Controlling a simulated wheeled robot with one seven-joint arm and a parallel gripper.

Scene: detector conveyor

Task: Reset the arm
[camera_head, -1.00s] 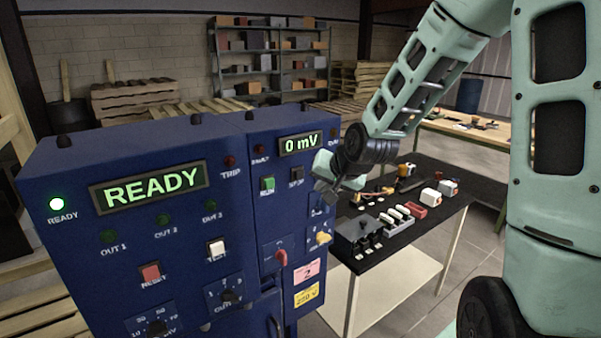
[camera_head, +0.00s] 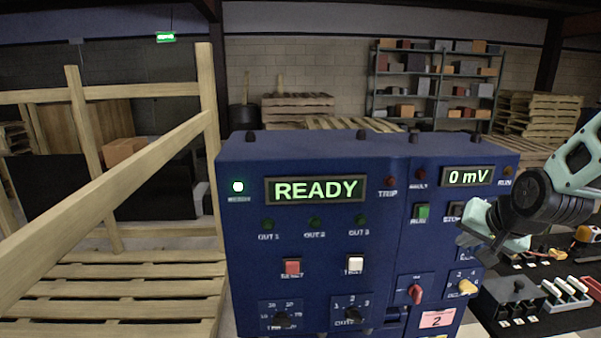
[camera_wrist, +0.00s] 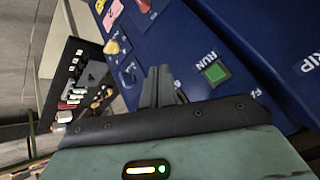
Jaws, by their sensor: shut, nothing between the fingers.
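My gripper (camera_head: 483,243) is at the right side of the blue control cabinet (camera_head: 240,215), in front of its right panel. In the wrist view its fingers (camera_wrist: 160,88) are together and empty, beside the green RUN button (camera_wrist: 215,72). I cannot tell whether the fingertips touch the panel. In the head view the arm reaches in from the right edge. The small display (camera_head: 468,177) reads 0 mV. The red TRIP lamp (camera_head: 390,183) looks unlit.
A black-topped table (camera_head: 560,325) with small parts stands right of the cabinet, below my arm. A wooden frame and pallets (camera_head: 130,290) stand on the left. Shelves with boxes (camera_head: 433,80) and more pallets are at the back.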

